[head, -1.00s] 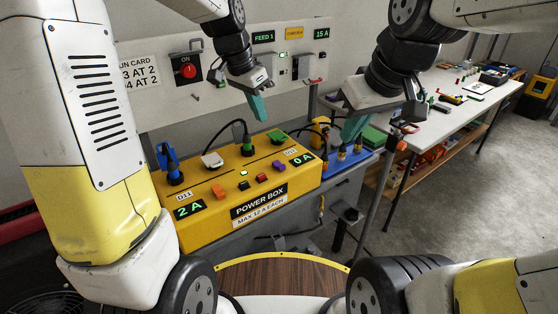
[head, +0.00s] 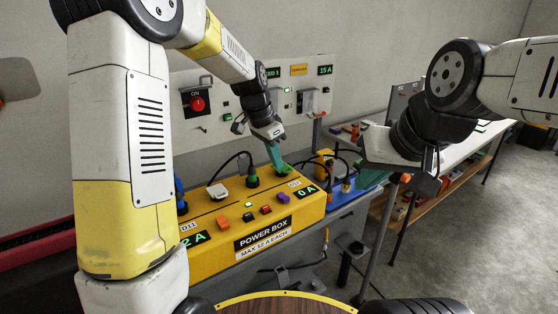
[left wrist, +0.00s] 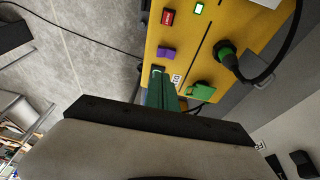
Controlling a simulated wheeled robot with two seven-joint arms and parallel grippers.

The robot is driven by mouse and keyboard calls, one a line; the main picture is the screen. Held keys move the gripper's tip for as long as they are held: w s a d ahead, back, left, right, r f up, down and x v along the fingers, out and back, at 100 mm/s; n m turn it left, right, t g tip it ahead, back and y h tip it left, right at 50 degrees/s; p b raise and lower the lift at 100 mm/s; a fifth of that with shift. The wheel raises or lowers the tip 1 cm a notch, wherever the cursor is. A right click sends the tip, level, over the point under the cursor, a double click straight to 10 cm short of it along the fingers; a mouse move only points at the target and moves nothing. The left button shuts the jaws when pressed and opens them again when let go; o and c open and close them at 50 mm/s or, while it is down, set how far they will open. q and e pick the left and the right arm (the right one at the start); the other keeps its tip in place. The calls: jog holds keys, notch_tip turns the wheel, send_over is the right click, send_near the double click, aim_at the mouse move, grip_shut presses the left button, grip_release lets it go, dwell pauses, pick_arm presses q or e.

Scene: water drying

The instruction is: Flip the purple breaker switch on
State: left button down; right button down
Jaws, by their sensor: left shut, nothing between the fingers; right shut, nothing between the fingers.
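The purple breaker switch (head: 283,197) sits on the sloped face of the yellow power box (head: 232,206), at the right end of a row of coloured switches, left of the "0 A" display (head: 307,191). The purple switch also shows in the left wrist view (left wrist: 166,52). My left gripper (head: 278,163) is shut and empty, its teal fingers pointing down over the box's back right part, by the green plug (head: 285,170). In the left wrist view its fingertips (left wrist: 157,72) appear close to the purple switch; contact cannot be told. My right gripper (head: 372,178) is shut and empty, right of the box.
Orange (head: 221,223) and red (head: 266,209) switches share the row. A corded plug (head: 252,180) and a white plug (head: 217,192) stand behind them. A blue box (head: 345,196) with cables lies right. A wall panel (head: 240,100) rises behind; a workbench (head: 470,150) stands right.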

pick_arm(q)
send_near(286, 197)
jog(key=x, duration=0.5)
jog(key=shift+w+d, duration=0.15)
jog(key=shift+d, duration=0.05)
jog(key=shift+f, duration=0.75)
jog(key=shift+s+d+f, duration=0.15)
jog(key=shift+s+f, duration=0.05)
jog(key=shift+f, duration=0.1)
jog(key=shift+w, duration=0.1)
jog(key=shift+w+a+r, duration=0.2)
jog(key=shift+w+a, duration=0.35)
jog(key=shift+w, duration=0.05)
jog(key=shift+r, duration=0.15)
